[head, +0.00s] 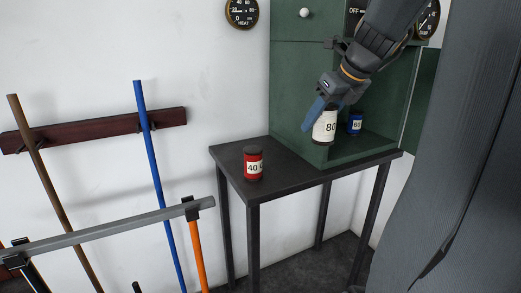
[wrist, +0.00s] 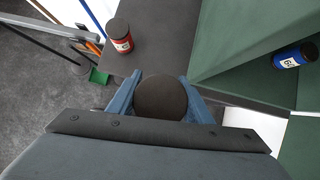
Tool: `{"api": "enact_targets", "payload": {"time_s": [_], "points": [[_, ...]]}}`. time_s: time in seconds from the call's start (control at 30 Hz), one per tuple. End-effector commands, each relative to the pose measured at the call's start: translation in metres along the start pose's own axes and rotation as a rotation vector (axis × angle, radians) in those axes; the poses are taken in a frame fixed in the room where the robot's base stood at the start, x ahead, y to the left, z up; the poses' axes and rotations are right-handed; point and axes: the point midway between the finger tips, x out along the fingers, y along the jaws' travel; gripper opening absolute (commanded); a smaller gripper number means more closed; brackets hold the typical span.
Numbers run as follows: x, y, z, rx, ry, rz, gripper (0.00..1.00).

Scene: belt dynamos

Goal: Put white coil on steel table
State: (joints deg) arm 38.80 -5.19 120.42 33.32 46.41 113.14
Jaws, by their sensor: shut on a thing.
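The white coil (head: 324,127), a cylinder with a dark top and a label reading 80, is in my gripper (head: 326,108) in the head view. In the wrist view its dark round top (wrist: 161,98) sits between the two blue fingers of my gripper (wrist: 160,92), which are shut on it. The coil is upright or nearly so, at the front edge of the green cabinet. I cannot tell whether its base touches anything. The dark steel table (head: 227,155) stands below and to the left. A red coil labelled 40 (head: 253,164) stands on it.
A blue coil labelled 60 (head: 355,122) stands inside the open green cabinet (head: 300,80). The cabinet's side wall and front edge are close to my gripper. The table top is bare around the red coil. Tools on a rack (head: 110,130) stand at the left.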

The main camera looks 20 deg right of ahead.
Motion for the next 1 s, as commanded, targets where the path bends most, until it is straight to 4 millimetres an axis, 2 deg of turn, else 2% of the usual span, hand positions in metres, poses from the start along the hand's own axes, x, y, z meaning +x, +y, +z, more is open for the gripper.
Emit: {"api": "enact_targets", "payload": {"time_s": [0.03, 0.6, 0.8, 1.0], "points": [[-0.019, 0.001, 0.007, -0.001, -0.001, 0.000, 0.10], [-0.139, 0.006, 0.044, -0.001, -0.001, 0.000, 0.10], [-0.168, 0.007, 0.053, -0.001, -0.001, 0.000, 0.10], [-0.186, 0.008, 0.059, -0.002, -0.001, 0.000, 0.10]]}}
